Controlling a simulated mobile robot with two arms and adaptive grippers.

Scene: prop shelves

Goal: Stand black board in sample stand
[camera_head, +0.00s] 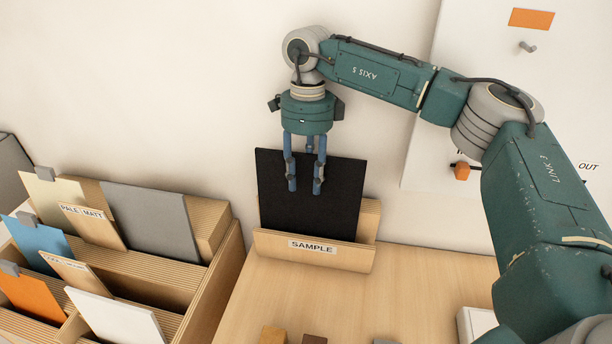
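The black board (325,205) stands in the wooden sample stand (350,257), leaning slightly. Its lower edge is hidden behind the front lip, which bears a label reading SAMPLE. The stand's back shows at the board's right. My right gripper (305,178) points down over the board's top edge. Two blue fingers overlap the board's front face, and another finger shows partly between them near the top edge. I cannot tell whether the fingers press on the board or stand apart from it. My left gripper is out of view.
A slotted wooden rack (215,265) at left holds grey, cream, blue, orange and white boards. Small blocks (273,335) lie at the front edge. A white wall panel (430,150) with pegs is behind my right arm.

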